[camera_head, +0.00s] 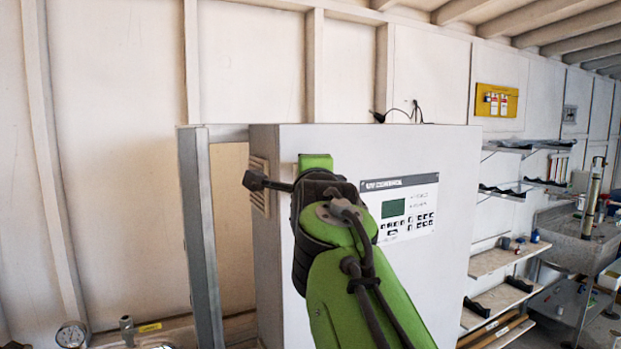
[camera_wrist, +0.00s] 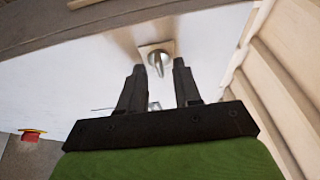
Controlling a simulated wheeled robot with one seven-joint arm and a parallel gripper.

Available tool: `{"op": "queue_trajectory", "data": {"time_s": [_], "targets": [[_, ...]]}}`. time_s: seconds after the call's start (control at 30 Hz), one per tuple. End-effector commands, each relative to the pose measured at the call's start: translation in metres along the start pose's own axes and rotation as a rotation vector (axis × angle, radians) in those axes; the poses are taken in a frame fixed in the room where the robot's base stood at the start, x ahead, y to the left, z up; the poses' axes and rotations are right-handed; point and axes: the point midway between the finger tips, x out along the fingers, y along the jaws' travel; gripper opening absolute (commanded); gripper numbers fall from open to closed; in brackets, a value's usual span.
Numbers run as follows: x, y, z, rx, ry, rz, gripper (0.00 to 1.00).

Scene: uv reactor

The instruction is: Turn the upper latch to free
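A metal latch (camera_wrist: 159,59) with a pointed lever sits on a small beige plate on a white surface in the wrist view. My gripper (camera_wrist: 158,66) has its two dark fingers apart, with nothing held between them. The latch shows just beyond the fingertips, roughly centred on the gap; contact cannot be told. A small metallic piece (camera_wrist: 154,105) shows partly between the fingers, too hidden to name. In the head view, the white cabinet (camera_head: 400,270) stands ahead, and my green arm covers part of its front. The latch and fingertips cannot be made out there.
The cabinet front has a control panel (camera_head: 398,208) with a green screen. A grey upright post (camera_head: 203,240) stands left of the cabinet. Shelves (camera_head: 505,255) and a metal sink (camera_head: 580,245) are at right. A red button (camera_wrist: 32,134) shows at lower left in the wrist view.

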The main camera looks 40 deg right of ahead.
Motion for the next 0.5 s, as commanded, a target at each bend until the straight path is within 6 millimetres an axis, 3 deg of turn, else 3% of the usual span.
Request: {"op": "queue_trajectory", "data": {"time_s": [0.17, 0.5], "targets": [[-0.012, 0.000, 0.001, 0.002, -0.003, -0.003, 0.33], [-0.104, 0.001, -0.001, 0.002, -0.001, -0.005, 0.33]]}}
